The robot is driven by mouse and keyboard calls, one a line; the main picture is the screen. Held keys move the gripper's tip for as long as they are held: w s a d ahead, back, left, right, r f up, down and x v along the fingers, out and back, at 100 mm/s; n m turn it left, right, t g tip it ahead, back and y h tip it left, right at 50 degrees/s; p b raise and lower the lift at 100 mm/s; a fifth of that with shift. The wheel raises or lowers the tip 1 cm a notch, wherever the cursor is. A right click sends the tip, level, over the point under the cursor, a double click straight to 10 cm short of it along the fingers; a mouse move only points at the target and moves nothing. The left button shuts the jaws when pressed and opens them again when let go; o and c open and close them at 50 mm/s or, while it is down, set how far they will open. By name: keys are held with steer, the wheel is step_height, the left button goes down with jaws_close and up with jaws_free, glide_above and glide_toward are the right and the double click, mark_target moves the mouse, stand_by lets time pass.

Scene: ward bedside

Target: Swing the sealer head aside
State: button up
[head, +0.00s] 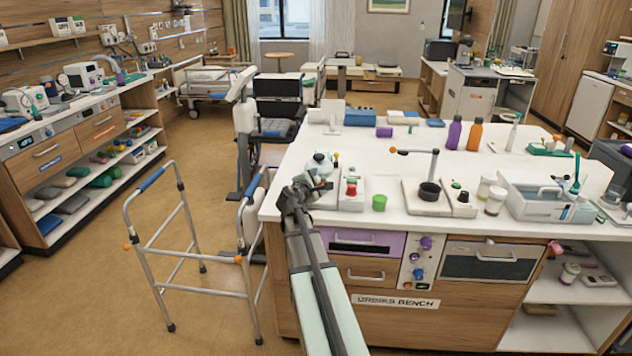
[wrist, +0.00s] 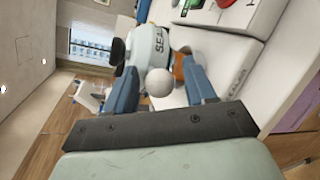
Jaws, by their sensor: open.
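The sealer head (wrist: 148,46), a pale rounded body with partly hidden "SEA" lettering, is in the upper middle of the wrist view. In the head view the sealer head (head: 321,160) stands at the bench's left front corner. My gripper (head: 296,193) is right beside it there, partly covering its lower part. In the wrist view my gripper (wrist: 160,70) is open, with its blue fingers on either side of the knob. I cannot tell whether either finger touches it.
A mixer stand (head: 432,191) is farther right. A walker (head: 187,240) stands on the floor left of the bench. The floor farther left is clear.

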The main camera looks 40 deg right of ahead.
jaws_close()
stand_by(0.4)
